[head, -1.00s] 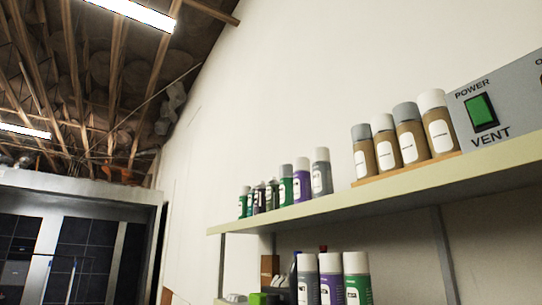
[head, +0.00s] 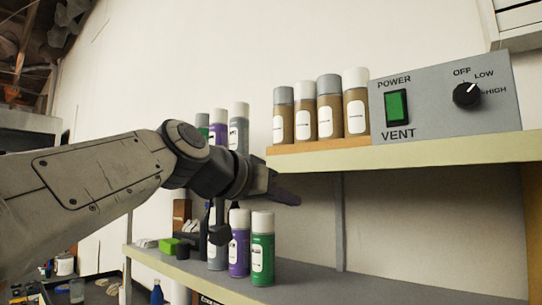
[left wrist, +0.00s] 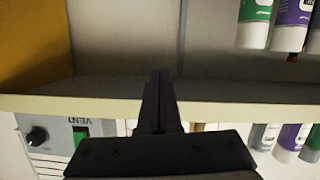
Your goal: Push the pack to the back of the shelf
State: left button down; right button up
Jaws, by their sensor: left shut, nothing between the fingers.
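The pack, a row of several brown spray cans with grey and white caps (head: 317,112), stands upright on a thin orange-brown base (head: 325,145) on the upper shelf (head: 450,150). The base lies close to the shelf's front edge. My left gripper (head: 287,197) is shut and empty. In the head view its tip is below the pack and the upper shelf's edge, and does not touch the pack. In the left wrist view, which is upside down, the shut fingers (left wrist: 161,85) point toward the space between the shelves. The pack is mostly hidden there behind my gripper.
The grey vent control box (head: 440,95) stands right beside the pack. Green, purple and grey cans (head: 238,125) stand left of it, partly behind my arm. More cans (head: 262,250) stand on the lower shelf (head: 310,285), whose right part is clear.

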pick_arm(q)
jog(key=a+r+t+h+p, duration=0.1)
jog(key=a+r+t+p, duration=0.15)
jog(key=r, duration=1.15)
jog(key=p, duration=0.3)
send_near(312, 138)
jog(key=x, duration=0.2)
jog(key=shift+w+d+f+m+t, duration=0.1)
jog(key=shift+w+d+m+t, duration=0.2)
jog(key=shift+w+t, duration=0.05)
pick_arm(e)
notch_tip(312, 138, up, 7)
pick_arm(q)
jog(key=shift+w+p, duration=0.1)
jog(key=shift+p, duration=0.2)
pick_arm(e)
jog(key=shift+w, duration=0.1)
pick_arm(q)
jog(key=shift+x, duration=1.1)
pick_arm(e)
jog(key=shift+w+d+r, duration=0.1)
jog(key=shift+w+d, duration=0.15)
jog(key=shift+w, duration=0.35)
pick_arm(q)
jog(key=shift+d, duration=0.1)
